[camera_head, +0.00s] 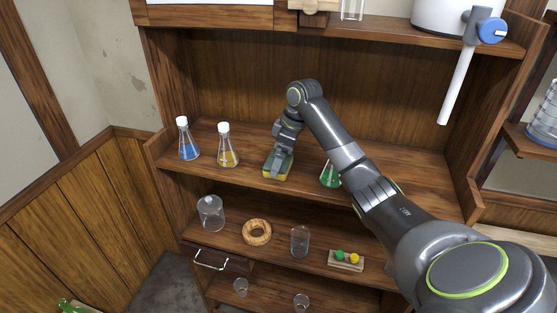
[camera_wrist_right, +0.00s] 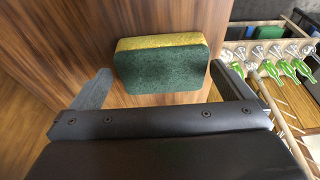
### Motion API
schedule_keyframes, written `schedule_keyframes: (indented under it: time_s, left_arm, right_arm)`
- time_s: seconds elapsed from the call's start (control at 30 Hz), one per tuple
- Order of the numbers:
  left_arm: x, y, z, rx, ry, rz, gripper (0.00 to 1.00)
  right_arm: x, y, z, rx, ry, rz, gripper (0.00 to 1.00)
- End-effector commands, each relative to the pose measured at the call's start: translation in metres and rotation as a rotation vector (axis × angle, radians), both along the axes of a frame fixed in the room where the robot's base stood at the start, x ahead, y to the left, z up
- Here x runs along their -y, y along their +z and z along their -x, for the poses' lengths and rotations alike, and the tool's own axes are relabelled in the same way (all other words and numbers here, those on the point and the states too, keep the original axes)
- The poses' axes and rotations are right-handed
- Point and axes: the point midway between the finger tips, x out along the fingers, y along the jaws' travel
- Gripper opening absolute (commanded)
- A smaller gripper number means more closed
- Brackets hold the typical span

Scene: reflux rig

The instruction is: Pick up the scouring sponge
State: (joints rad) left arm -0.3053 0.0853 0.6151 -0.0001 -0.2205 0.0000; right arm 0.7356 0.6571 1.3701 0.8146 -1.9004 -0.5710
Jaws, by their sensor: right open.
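The scouring sponge (camera_wrist_right: 162,68) lies on the wooden shelf, its dark green scouring face towards the right wrist camera and its yellow side beyond. In the head view a yellow strip of the sponge (camera_head: 275,175) shows below my right gripper (camera_head: 279,163), which covers most of it. In the right wrist view my right gripper (camera_wrist_right: 163,90) is open, with one finger to the left of the sponge and one to its right. Gaps show on both sides, and the gripper is not closed on it. My left gripper is not in view.
On the same shelf, a blue flask (camera_head: 188,142) and a yellow flask (camera_head: 227,148) stand left of the sponge. A green flask (camera_head: 329,176) stands to the right, partly behind my arm. The shelf below holds a glass jar (camera_head: 210,213), a cork ring (camera_head: 257,232) and a beaker (camera_head: 300,241).

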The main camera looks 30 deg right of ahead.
Motion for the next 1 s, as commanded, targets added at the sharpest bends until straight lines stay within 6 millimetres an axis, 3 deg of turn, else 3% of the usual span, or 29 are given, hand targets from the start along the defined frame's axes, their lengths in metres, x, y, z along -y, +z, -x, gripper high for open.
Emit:
schedule_keyframes:
  time_s: [0.17,0.4,0.67,1.0]
  left_arm:
    - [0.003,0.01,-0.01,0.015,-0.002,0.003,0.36]
    - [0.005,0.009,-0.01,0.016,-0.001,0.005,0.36]
    - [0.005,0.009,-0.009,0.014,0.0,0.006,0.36]
    - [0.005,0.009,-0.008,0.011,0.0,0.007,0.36]
  right_arm:
    - [-0.004,-0.016,-0.003,-0.003,0.001,-0.002,1.0]
    - [-0.004,-0.018,-0.004,0.0,0.001,-0.001,1.0]
    - [-0.004,-0.018,-0.004,-0.001,0.0,-0.001,0.66]
    - [-0.004,-0.016,-0.005,0.001,-0.001,-0.001,0.64]
